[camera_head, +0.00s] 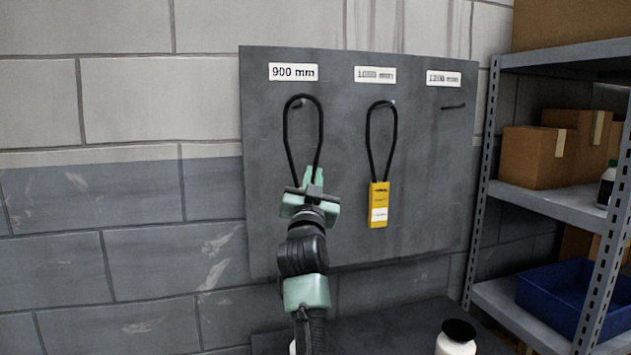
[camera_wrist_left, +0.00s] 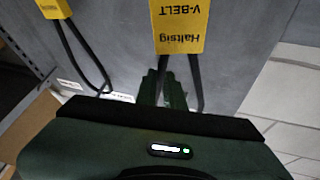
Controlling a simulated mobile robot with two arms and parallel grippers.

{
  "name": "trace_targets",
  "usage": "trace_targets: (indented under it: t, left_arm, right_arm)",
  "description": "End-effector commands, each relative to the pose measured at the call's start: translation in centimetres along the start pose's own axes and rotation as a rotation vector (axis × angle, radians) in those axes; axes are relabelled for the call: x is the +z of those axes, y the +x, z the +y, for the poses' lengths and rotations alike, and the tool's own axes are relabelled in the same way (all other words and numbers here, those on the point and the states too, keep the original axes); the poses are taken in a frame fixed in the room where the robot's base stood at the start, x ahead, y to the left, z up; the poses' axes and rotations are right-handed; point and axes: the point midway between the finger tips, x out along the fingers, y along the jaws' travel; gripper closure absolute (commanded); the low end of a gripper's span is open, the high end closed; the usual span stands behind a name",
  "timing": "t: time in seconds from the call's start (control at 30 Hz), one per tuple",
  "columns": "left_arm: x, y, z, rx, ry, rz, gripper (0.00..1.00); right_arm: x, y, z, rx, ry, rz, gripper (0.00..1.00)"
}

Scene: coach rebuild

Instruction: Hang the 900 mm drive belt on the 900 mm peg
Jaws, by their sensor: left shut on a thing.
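The black 900 mm drive belt (camera_head: 321,125) is a hanging loop under the "900 mm" label (camera_head: 293,72). In the head view its top surrounds the 900 mm peg (camera_head: 299,103); I cannot tell whether it rests on the peg. My left gripper (camera_head: 313,177) is shut on the belt's lower part, in front of the board. The belt's yellow sleeve (camera_wrist_left: 180,28), marked "V-BELT", shows in the left wrist view, where my left gripper (camera_wrist_left: 163,88) is near it. In the head view the sleeve is hidden behind the gripper. My right gripper is out of view.
A second belt (camera_head: 368,140) with a yellow sleeve (camera_head: 378,204) hangs on the middle peg. The right peg (camera_head: 454,107) is bare. A metal shelf (camera_head: 555,200) with boxes (camera_head: 540,157) and a blue bin (camera_head: 560,295) stands right. A white bottle (camera_head: 456,342) is at the bottom.

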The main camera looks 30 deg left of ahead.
Motion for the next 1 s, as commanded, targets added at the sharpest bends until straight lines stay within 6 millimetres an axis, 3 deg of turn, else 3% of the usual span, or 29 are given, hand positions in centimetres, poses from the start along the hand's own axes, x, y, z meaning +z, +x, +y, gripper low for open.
trace_targets:
  t: [0.53,1.0]
  left_arm:
    - [1.6,2.8,-0.9,-0.002,0.0,0.001,1.0]
    - [2.8,3.5,-0.9,-0.001,-0.001,0.002,1.0]
  right_arm:
    - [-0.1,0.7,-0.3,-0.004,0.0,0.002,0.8]
    - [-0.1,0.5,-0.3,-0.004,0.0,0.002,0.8]
